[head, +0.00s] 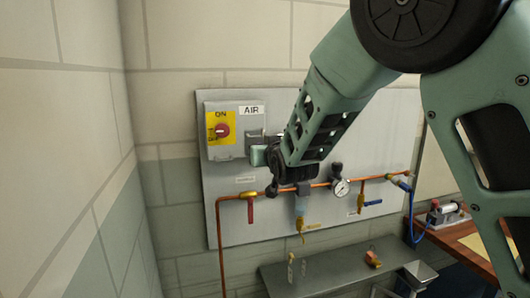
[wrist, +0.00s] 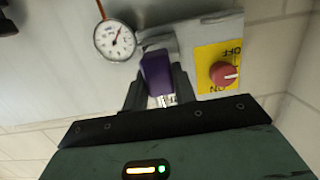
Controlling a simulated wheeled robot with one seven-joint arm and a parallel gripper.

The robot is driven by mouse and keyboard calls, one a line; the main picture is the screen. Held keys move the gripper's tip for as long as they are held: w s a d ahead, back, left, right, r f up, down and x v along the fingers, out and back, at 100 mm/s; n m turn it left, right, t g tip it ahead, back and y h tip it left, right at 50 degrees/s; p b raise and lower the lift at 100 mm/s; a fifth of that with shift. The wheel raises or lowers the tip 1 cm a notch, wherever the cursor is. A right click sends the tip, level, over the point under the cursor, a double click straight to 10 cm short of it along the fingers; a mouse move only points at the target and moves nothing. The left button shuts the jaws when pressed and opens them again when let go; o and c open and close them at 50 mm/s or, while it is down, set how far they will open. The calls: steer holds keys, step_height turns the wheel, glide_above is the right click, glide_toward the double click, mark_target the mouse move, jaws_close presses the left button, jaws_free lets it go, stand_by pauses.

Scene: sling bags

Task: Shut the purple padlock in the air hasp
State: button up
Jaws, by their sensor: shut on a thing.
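The purple padlock (wrist: 155,72) is between the fingers of my gripper (wrist: 160,80) in the wrist view. The gripper is shut on it. A small silvery part shows between the fingers below the purple body; I cannot tell whether it is the shackle. In the head view my gripper (head: 262,155) is at the grey AIR switch box (head: 222,150), by its lower right side. The box has a red knob (head: 222,130) on a yellow plate, also in the wrist view (wrist: 224,73). The hasp is mostly hidden by my arm, and whether the padlock is through it cannot be seen.
A copper pipe (head: 228,196) with a red lever (head: 250,210), a blue lever (head: 372,202) and a gauge (head: 341,187) runs below the box. A grey shelf (head: 320,272) carries a small orange item (head: 373,258). A wooden bench (head: 462,240) stands at right.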

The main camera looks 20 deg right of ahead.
steer(key=shift+w, duration=0.65)
steer(key=shift+w, duration=0.35)
steer(key=shift+w+b, duration=0.6)
steer(key=shift+w, duration=1.15)
steer(key=shift+w, duration=0.1)
steer(key=shift+f+b, duration=0.15)
steer(key=shift+b, duration=0.2)
steer(key=o, duration=1.7)
steer(key=shift+o, duration=0.2)
